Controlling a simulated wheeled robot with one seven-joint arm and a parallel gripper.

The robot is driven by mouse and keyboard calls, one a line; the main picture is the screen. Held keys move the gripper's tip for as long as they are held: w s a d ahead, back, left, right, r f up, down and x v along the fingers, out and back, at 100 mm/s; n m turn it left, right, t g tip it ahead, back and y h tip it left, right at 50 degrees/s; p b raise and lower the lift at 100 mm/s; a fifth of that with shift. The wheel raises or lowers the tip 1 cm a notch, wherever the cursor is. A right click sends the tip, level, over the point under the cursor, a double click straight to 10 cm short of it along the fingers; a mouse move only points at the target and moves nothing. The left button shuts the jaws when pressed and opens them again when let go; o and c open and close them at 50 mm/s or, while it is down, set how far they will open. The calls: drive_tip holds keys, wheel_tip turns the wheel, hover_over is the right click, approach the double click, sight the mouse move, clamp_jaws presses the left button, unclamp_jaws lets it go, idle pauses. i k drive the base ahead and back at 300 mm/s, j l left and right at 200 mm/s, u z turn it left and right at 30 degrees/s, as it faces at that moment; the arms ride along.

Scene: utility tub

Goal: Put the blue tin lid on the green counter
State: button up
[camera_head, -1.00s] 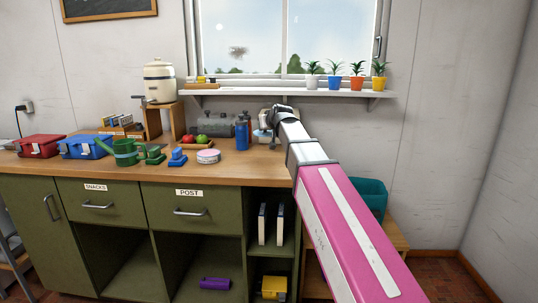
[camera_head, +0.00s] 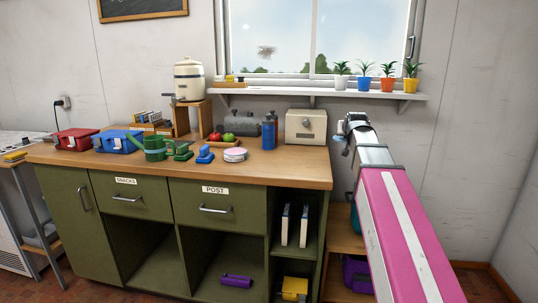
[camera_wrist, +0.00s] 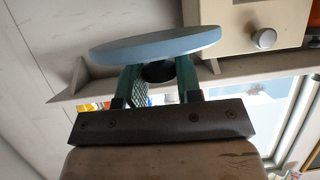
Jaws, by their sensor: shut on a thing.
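The blue tin lid (camera_wrist: 155,46) is a pale blue disc with a dark knob under it in the wrist view. My gripper (camera_wrist: 158,78) is shut on that knob, its teal fingers on either side. In the head view a small pale blue bit of the lid (camera_head: 340,138) shows beside my gripper (camera_head: 350,124), which is mostly hidden by my arm. The green counter (camera_head: 285,172) has a wooden top and green fronts. My gripper is in the air past the counter's right end.
A cream box (camera_head: 306,127) stands at the counter's back right, beside a blue bottle (camera_head: 268,133). A pink-and-white round tin (camera_head: 234,154), a blue stamp-like thing (camera_head: 204,154) and a green watering can (camera_head: 155,148) stand further left. The counter's front right top is clear. A shelf with potted plants (camera_head: 365,83) hangs above.

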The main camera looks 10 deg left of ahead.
sight(294, 166)
drive_tip(key=j+z, duration=0.25)
drive_tip(key=z, duration=0.2)
drive_tip(key=k+j+z, duration=0.15)
drive_tip(key=z, duration=0.25)
drive_tip(key=k+j+z, duration=0.2)
drive_tip(key=k+j, duration=0.3)
drive_tip(key=j, duration=0.3)
drive_tip(key=k+j+z, duration=0.2)
drive_tip(key=k+j, duration=0.4)
drive_tip(key=j, duration=0.1)
